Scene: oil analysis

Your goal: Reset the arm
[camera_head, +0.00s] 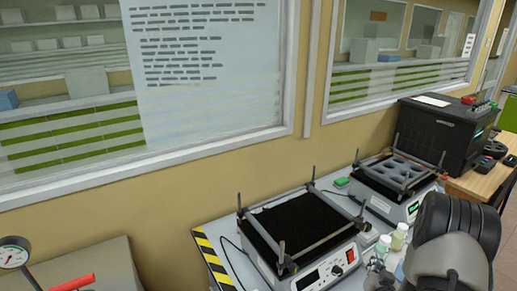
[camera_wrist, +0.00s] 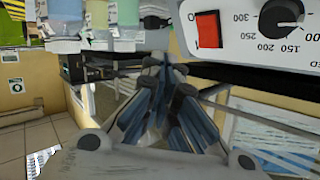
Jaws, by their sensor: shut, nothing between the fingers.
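My gripper (camera_wrist: 164,85) fills the lower middle of the wrist view. Its dark, blue-sided fingers are drawn together with nothing held between them. My dark grey arm stands at the lower right in the head view and hides part of the bench's right end. The front panel of a shaker (camera_wrist: 250,30), with a red switch and a black dial, shows close by at the top right of the wrist view. The same shaker with a black top and corner posts stands on the bench in the head view (camera_head: 322,274).
A second shaker (camera_head: 395,174) with round holes stands behind the first. Small bottles (camera_head: 399,236) stand beside my arm; bottles also show at the wrist view's top left (camera_wrist: 65,12). A black machine (camera_head: 438,135) is at the right. A gauge (camera_head: 14,252) is at the lower left.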

